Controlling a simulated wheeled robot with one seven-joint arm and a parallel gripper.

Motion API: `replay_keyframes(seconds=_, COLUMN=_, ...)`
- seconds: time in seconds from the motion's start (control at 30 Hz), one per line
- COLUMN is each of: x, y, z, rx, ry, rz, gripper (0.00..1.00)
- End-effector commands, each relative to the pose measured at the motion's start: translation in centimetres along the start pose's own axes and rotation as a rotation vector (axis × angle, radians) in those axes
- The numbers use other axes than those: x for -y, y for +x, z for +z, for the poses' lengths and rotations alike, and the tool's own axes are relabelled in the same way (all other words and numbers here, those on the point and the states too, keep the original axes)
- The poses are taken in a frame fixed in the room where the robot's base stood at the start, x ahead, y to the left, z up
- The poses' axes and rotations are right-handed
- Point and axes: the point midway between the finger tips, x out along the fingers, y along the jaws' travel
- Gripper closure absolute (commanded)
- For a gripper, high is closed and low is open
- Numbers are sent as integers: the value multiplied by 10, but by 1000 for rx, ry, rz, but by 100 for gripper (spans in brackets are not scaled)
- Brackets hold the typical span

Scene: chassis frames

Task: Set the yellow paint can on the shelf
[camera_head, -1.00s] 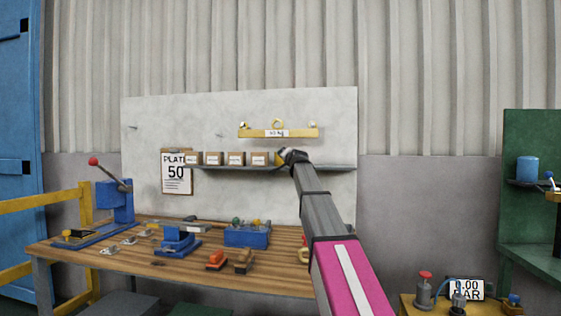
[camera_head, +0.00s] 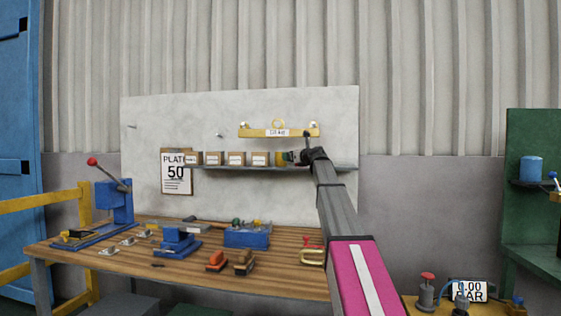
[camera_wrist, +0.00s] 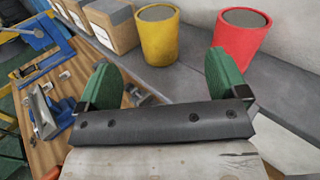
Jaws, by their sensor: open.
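The yellow paint can (camera_wrist: 158,36) stands upright on the grey shelf (camera_wrist: 188,83), beside a cardboard box. In the head view the yellow can (camera_head: 280,159) shows at the right end of the row of boxes on the shelf (camera_head: 225,168). My gripper (camera_wrist: 163,78) is open, with its green fingers apart and nothing between them. The can is beyond the fingertips, with a gap between. In the head view my gripper (camera_head: 293,157) is just right of the can.
A red can (camera_wrist: 240,42) stands on the shelf right of the yellow one. Several cardboard boxes (camera_head: 236,159) fill the shelf's left. A yellow lifting bar (camera_head: 260,133) hangs above. The workbench (camera_head: 150,272) below carries blue tools.

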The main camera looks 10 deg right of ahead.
Motion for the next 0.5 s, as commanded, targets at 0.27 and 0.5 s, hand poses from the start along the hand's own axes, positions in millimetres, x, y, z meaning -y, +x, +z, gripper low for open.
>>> replay_keyframes(seconds=0.27, x=2, y=14, z=2, rx=10, ry=88, rz=15, gripper=8)
replay_keyframes(seconds=0.5, x=2, y=49, z=2, rx=9, ry=85, rz=14, gripper=8)
